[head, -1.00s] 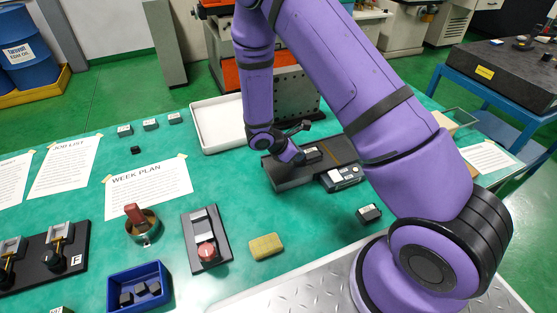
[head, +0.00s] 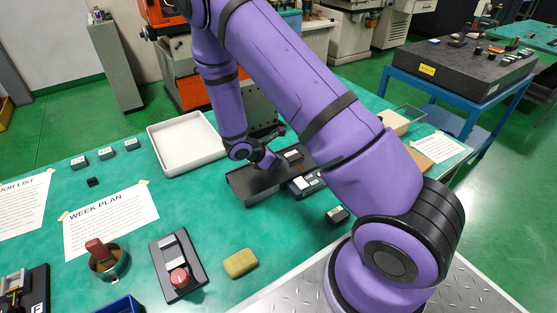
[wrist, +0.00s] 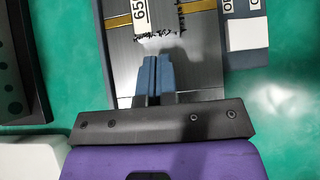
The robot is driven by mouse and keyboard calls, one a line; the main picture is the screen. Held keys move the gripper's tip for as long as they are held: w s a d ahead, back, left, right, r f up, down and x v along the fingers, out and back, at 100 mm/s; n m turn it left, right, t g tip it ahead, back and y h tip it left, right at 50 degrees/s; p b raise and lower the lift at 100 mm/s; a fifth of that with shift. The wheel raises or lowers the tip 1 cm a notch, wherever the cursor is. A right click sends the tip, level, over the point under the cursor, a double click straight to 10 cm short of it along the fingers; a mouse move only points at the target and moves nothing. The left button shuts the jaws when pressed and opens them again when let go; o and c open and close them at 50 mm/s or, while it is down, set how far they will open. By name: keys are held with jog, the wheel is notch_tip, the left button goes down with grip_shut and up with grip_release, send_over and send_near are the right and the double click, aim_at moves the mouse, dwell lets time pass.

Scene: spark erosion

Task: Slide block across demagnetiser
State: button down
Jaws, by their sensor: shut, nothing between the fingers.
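The demagnetiser (head: 250,184) is a long dark flat-topped unit on the green bench. The wrist view shows its grey top (wrist: 122,60) with a brass strip across it. The block (head: 293,155), dark with a white label, lies on that top; in the wrist view the block (wrist: 166,12) sits over the brass strip, with black filings bristling along its near edge. My gripper (wrist: 158,57) is shut and empty, low over the top, its fingertips just behind the block's near edge. I cannot tell whether they touch it. In the head view my gripper (head: 275,162) is partly hidden.
A dark labelled box (head: 305,185) sits against the demagnetiser's near side. A white tray (head: 160,140) stands behind left. A yellowish pad (head: 240,263), a dark fixture with a red knob (head: 178,278) and a small dark block (head: 338,215) lie nearer. Bench between them is clear.

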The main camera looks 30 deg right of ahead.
jog(key=shift+a, duration=0.95)
jog(key=v, duration=1)
jog(key=x, duration=0.3)
jog(key=s+x, duration=0.1)
jog(key=x, duration=0.5)
jog(key=shift+s+f, duration=0.3)
jog(key=d, duration=0.2)
jog(key=shift+d+f, duration=0.1)
jog(key=shift+d, duration=1.05)
jog(key=d, duration=2)
